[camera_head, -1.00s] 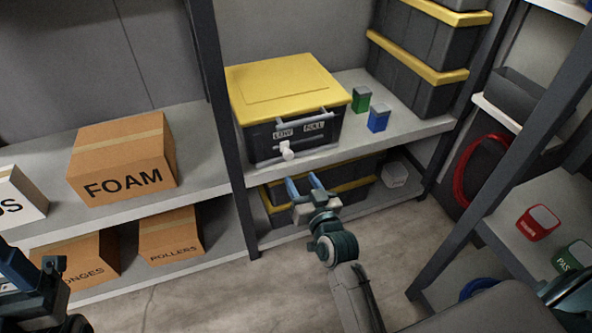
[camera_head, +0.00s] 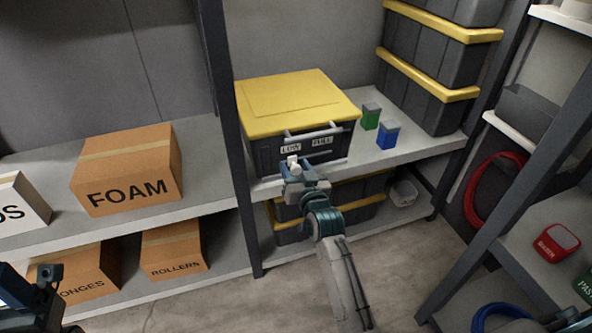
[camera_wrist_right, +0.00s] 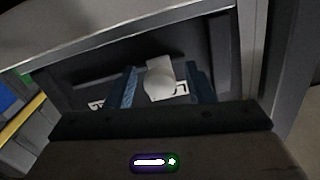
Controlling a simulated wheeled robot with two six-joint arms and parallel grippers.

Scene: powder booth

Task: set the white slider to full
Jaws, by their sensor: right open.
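The white slider (camera_head: 293,161) is a small knob on the front of a dark box (camera_head: 262,157) with a yellow lid. It sits below the LOW label (camera_head: 290,148), at the left; the FULL label (camera_head: 321,141) is to its right. My right gripper (camera_head: 294,171) is open at the slider. In the right wrist view the white slider (camera_wrist_right: 158,77) shows between the two blue fingers, with gaps on both sides; whether a finger touches it I cannot tell. My left gripper (camera_head: 38,285) is partly in view at the lower left, its jaws unclear.
A green block (camera_head: 370,119) and a blue block (camera_head: 387,137) stand right of the box on the shelf. A grey handle bar (camera_head: 315,131) crosses the box front above the labels. A shelf post (camera_head: 222,120) stands close to its left.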

